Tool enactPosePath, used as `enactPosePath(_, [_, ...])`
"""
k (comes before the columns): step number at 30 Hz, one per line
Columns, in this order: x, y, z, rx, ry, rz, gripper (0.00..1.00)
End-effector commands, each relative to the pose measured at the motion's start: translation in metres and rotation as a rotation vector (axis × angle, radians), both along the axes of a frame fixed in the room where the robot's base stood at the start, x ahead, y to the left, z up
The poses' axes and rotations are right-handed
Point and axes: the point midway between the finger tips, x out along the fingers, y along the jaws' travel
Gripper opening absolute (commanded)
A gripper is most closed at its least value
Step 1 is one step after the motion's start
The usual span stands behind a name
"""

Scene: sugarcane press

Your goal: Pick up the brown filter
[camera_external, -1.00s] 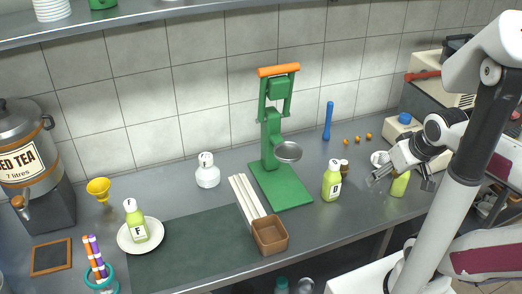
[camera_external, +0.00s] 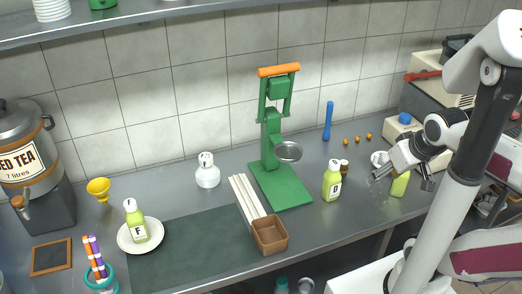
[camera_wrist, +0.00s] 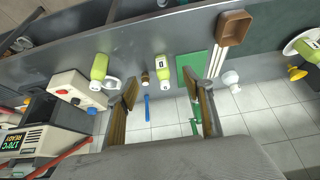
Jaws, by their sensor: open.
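A brown, square, open-topped container (camera_external: 270,236), which looks like the filter, stands at the front edge of the counter, with white sticks (camera_external: 247,196) lying beside it. It also shows in the wrist view (camera_wrist: 232,28) at the top right, beyond the fingers. My gripper (camera_external: 382,174) is at the right end of the counter, beside a green bottle (camera_external: 400,183) and well to the right of the brown container. In the wrist view, my gripper (camera_wrist: 163,88) has its fingers wide apart with nothing held between them.
A green press (camera_external: 280,180) stands mid-counter. A lettered green bottle (camera_external: 332,181) and small brown jar (camera_external: 344,166) lie between it and my gripper. A dark green mat (camera_external: 200,255) is left of the brown container. A shelf (camera_external: 150,12) crosses the top left.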

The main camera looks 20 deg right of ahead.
Motion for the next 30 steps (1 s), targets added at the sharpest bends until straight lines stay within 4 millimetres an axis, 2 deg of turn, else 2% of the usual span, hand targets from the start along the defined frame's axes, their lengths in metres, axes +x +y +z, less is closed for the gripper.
enactPosePath(2, [0.000, 0.000, 0.000, 0.000, 0.000, 0.000, 0.51])
enactPosePath(4, [0.000, 0.000, 0.000, 0.000, 0.000, 0.000, 0.45])
enactPosePath(17, [0.006, -0.004, -0.001, -0.010, -0.006, -0.007, 0.45])
enactPosePath(23, [0.031, -0.020, -0.003, -0.052, -0.031, -0.026, 0.45])
enactPosePath(30, [0.078, -0.052, -0.010, -0.133, -0.084, -0.044, 0.45])
